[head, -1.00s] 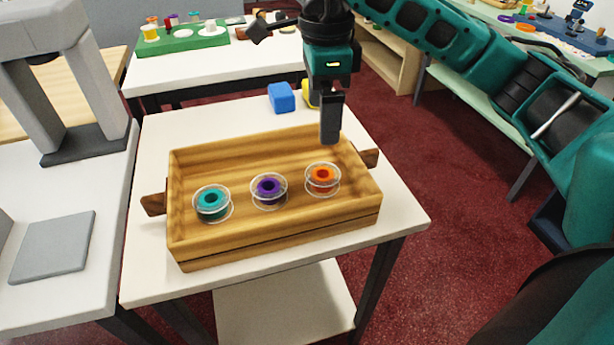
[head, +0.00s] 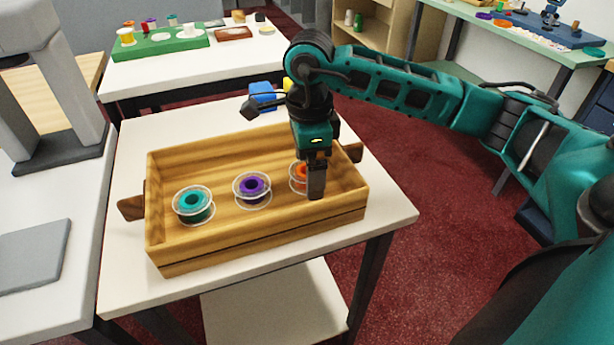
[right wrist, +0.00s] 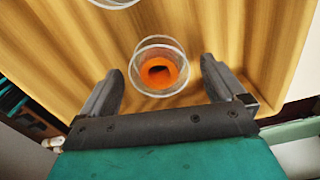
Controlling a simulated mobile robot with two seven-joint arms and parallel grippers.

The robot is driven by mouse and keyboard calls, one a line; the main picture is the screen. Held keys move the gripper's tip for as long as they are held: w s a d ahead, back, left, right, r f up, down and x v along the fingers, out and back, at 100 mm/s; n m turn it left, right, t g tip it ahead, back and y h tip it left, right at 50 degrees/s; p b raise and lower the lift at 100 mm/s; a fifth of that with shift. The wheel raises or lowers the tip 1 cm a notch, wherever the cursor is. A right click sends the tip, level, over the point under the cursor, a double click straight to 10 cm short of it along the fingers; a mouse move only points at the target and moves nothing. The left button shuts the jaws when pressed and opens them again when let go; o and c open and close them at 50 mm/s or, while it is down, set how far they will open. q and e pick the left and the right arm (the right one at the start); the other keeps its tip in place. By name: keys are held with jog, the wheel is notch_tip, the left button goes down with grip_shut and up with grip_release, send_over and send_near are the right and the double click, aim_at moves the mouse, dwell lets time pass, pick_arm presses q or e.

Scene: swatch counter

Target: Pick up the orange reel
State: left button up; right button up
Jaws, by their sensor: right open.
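The orange reel (head: 299,176) has clear flanges and sits at the right end of the wooden tray (head: 200,249). My right gripper (head: 316,190) hangs over it in the head view and hides its right part. In the right wrist view the orange reel (right wrist: 160,68) lies ahead of and between the two open fingers of the right gripper (right wrist: 160,80), with a gap on both sides. The jaws hold nothing. My left gripper is not in view.
A purple reel (head: 252,187) and a teal reel (head: 193,204) stand in the tray to the left. The tray walls rise close around the right gripper. White table (head: 125,285) is bare in front.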

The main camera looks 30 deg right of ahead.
jog(key=c, duration=1.1)
jog(key=shift+r, duration=0.15)
